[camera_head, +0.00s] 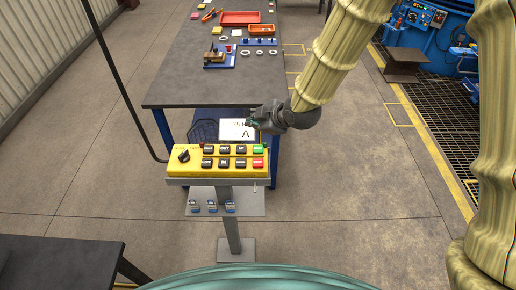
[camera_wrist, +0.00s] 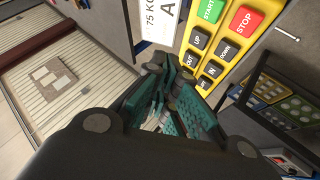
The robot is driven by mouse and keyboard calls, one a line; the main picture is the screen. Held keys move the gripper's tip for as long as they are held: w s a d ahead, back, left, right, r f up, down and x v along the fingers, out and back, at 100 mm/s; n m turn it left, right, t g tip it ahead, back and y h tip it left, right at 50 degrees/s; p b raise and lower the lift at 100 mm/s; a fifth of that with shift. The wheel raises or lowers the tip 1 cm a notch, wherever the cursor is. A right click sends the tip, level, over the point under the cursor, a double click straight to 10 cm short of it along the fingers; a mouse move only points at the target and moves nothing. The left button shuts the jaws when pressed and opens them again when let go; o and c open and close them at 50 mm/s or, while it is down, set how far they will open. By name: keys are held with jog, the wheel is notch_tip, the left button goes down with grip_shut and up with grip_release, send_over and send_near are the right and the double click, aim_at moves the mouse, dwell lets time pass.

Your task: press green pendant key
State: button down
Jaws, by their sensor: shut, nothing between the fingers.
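The green START key (camera_head: 258,149) is at the upper right end of the yellow pendant panel (camera_head: 174,168). It also shows at the top edge of the wrist view (camera_wrist: 208,9), partly cut off. The red STOP key (camera_head: 258,162) is beside it. My gripper (camera_head: 256,122) is shut and empty, just beyond the panel's back edge in the head view, above the green key in the picture. In the wrist view, my teal fingers (camera_wrist: 165,85) are apart from the green key, with the panel beyond them. I cannot tell their exact height over it.
A white card marked A (camera_head: 236,131) stands behind the panel, close to my gripper. Several dark keys and a black knob (camera_head: 184,156) share the panel. Small padlocks hang on a shelf (camera_head: 255,203) below. A long workbench (camera_head: 180,90) with trays lies behind.

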jog(key=b, duration=0.2)
send_over(256, 150)
jog(key=w, duration=0.1)
notch_tip(256, 150, down, 5)
jog(key=shift+w+a, duration=0.1)
jog(key=shift+s+f, duration=0.2)
jog(key=shift+f, duration=0.15)
jog(key=shift+s+f+b, duration=0.55)
jog(key=shift+s+b, duration=0.15)
jog(key=shift+b, duration=0.1)
jog(key=f+b, duration=0.1)
jog(key=w+f, duration=0.1)
jog(key=f, duration=0.1)
jog(key=shift+w+f+b, duration=0.1)
jog(key=shift+f+b, duration=0.05)
jog(key=shift+b, duration=0.2)
jog(key=shift+s+r, duration=0.2)
jog(key=shift+s, duration=0.15)
jog(key=shift+w+f, duration=0.2)
jog(key=shift+s+r, duration=0.15)
